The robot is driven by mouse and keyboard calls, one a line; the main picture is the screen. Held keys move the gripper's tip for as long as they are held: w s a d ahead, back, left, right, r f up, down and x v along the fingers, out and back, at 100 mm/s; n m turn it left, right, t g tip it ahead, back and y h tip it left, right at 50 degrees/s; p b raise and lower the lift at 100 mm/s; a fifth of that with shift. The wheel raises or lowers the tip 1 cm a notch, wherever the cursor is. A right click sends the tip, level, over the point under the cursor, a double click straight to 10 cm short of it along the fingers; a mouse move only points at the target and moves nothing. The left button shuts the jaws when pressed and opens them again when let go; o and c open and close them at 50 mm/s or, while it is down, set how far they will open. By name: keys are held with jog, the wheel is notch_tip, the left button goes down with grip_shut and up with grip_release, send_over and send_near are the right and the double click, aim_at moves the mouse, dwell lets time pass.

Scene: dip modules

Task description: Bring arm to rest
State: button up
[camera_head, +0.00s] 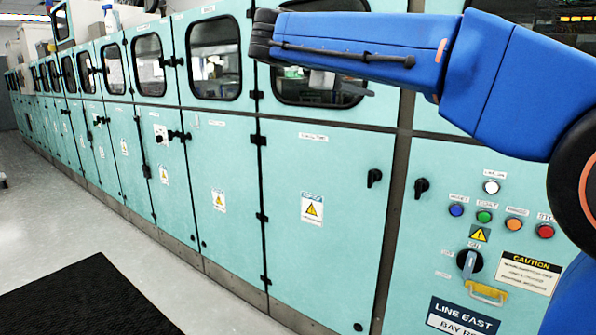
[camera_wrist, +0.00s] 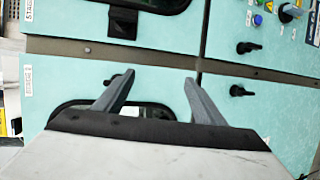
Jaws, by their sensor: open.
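My blue arm reaches across the upper right of the head view, in front of the teal cabinets (camera_head: 325,190). Its dark end is near a cabinet window. In the wrist view my gripper (camera_wrist: 160,77) shows two grey fingers spread well apart, with nothing between them. Teal cabinet panels (camera_wrist: 150,62) and part of a dark window (camera_wrist: 145,108) lie beyond the fingers. I see no contact between the fingers and the cabinet. In the head view the fingers are mostly hidden behind or beneath the arm.
A long row of cabinets with black handles (camera_head: 374,178) runs to the far left. At right are coloured buttons (camera_head: 484,217), a rotary switch (camera_head: 469,264) and a yellow padlock-like piece (camera_head: 487,293). A black mat (camera_head: 90,303) lies on the open grey floor (camera_head: 60,220) at left.

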jog(key=s+d+f+g+y, duration=0.1)
jog(key=s+d+f+y, duration=0.1)
jog(key=s+d+f, duration=0.4)
jog(key=s+d+f+m+g+y, duration=0.1)
jog(key=s+d+f+y, duration=0.2)
jog(key=f, duration=0.6)
jog(key=s+d+f+g+y, duration=0.1)
jog(key=s+d+f, duration=0.4)
jog(key=d+f, duration=0.15)
jog(key=s+a+f+m+y, duration=0.1)
jog(key=s+f+m+y, duration=0.2)
jog(key=s+f, duration=0.7)
jog(key=s+a+f+m+g+y, duration=0.1)
jog(key=s+a+f+m+y, duration=0.1)
jog(key=s+f, duration=0.8)
notch_tip(320, 180, down, 6)
jog(key=shift+s+r+m+y, duration=0.15)
jog(key=shift+m+y, duration=0.45)
jog(key=shift+y, duration=0.4)
